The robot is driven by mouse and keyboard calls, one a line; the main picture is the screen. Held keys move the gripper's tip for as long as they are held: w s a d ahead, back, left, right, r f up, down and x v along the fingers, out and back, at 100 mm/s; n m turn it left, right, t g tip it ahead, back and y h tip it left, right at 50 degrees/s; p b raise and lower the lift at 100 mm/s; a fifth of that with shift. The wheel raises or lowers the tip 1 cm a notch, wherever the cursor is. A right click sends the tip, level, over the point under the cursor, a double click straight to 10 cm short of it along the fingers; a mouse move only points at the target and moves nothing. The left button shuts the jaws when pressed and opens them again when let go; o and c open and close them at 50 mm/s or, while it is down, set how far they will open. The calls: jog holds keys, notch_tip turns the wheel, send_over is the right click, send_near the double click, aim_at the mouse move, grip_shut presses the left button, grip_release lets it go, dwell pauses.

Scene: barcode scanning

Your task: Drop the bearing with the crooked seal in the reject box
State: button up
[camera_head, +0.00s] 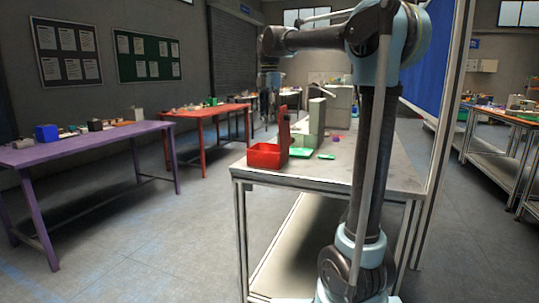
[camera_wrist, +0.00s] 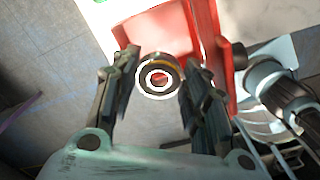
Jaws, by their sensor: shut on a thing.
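My gripper (camera_wrist: 158,74) is shut on a round bearing (camera_wrist: 147,88), a dark ring with a pale rim, held between the two fingers in the wrist view. Its seal is too small and blurred to judge. The red box (camera_wrist: 203,22) shows just behind and beside the bearing in the wrist view. In the head view the red box (camera_head: 263,158) stands on the near left corner of the grey workbench, with a tall red panel at its back. My gripper (camera_head: 270,84) hangs well above the box area there; the bearing cannot be made out in that view.
The grey workbench (camera_head: 375,178) carries a green tray (camera_head: 300,150), a small green piece (camera_head: 326,156), purple items and a grey upright block (camera_head: 317,118) near the box. A purple table (camera_head: 90,147) and a red-orange table (camera_head: 205,112) stand apart at left, with open floor between.

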notch_tip(320, 180, down, 16)
jog(key=shift+r, duration=0.15)
dwell(0.4)
jog(key=shift+f, duration=0.6)
jog(key=o, duration=1.3)
jog(key=shift+c, duration=0.2)
jog(key=shift+r, duration=0.1)
notch_tip(320, 180, up, 8)
jog(key=shift+r, duration=0.25)
